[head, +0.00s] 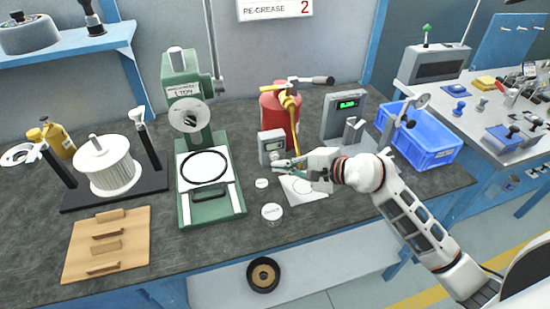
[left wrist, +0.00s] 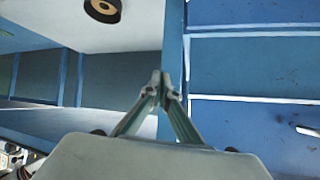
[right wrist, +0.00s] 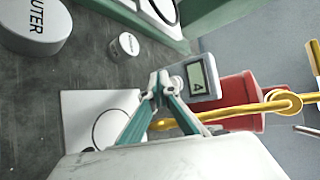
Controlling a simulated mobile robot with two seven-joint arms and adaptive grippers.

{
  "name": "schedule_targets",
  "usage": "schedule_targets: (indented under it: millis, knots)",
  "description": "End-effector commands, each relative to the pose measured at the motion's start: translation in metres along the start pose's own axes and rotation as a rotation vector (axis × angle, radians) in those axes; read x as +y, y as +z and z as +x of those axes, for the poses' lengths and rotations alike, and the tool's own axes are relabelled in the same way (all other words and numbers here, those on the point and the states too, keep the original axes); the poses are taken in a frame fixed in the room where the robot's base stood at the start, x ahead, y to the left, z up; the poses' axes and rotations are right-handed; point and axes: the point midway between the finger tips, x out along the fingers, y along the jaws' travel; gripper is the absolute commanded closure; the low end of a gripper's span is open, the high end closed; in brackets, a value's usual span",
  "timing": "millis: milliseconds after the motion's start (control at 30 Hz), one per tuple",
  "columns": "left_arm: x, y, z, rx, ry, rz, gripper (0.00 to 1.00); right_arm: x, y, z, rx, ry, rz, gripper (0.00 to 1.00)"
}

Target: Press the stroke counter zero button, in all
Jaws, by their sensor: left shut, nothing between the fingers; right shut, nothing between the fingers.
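The stroke counter (head: 271,147) is a small grey box with a display, standing on the bench in front of the red grease pump (head: 281,112). In the right wrist view the counter (right wrist: 205,80) appears sideways, with one dark digit on its display. My right gripper (head: 278,163) is shut and empty, its tips at the lower front of the counter. In the right wrist view the fingertips (right wrist: 160,80) overlap or lie just beside the counter's edge; I cannot tell whether they touch. The zero button is not distinguishable. My left gripper (left wrist: 160,80) is shut and empty, away from the bench top.
A green press (head: 190,150) stands left of the counter. A white sheet (head: 304,190) and two small round containers (head: 272,212) lie near my right gripper. A grey display box (head: 343,116) and a blue crate (head: 425,140) stand to the right. The bench front has free room.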

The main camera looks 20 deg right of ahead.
Motion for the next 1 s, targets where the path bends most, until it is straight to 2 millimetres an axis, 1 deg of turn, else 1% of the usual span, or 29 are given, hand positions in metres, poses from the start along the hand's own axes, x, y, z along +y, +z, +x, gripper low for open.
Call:
schedule_targets:
  millis: [533, 1000]
  knots:
    - [0.0002, 0.0016, 0.0003, -0.003, 0.000, 0.000, 1.00, -0.0001, 0.0000, 0.0002, 0.000, 0.000, 0.000, 1.00]
    - [0.0006, 0.0039, 0.0010, -0.005, 0.001, 0.000, 1.00, -0.0044, -0.0042, 0.0060, 0.000, 0.000, 0.001, 1.00]
